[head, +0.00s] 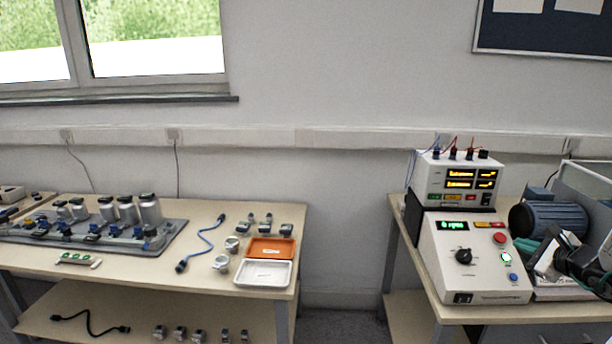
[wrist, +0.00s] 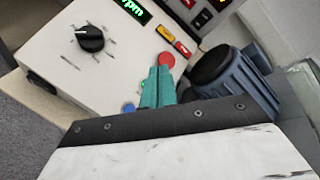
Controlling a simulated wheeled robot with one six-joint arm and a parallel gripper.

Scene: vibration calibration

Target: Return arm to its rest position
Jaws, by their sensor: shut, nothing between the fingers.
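My gripper (wrist: 159,76) shows in the wrist view as two teal fingers held together, with nothing between them. They overlap the face of the control box in that picture, just below the red button (wrist: 166,60). In the head view my arm comes in from the right edge, and the gripper (head: 562,240) is at the right of the sloped control box (head: 450,270), in front of the blue motor (head: 550,220). Whether the fingers touch the box cannot be told.
A display unit (head: 457,180) with lit readouts and cables stands behind the control box. The motor (wrist: 240,80) is close to the right of my fingers. The left table holds an orange tray (head: 271,248), a white tray (head: 263,274) and a blue cable (head: 203,243). A gap separates the tables.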

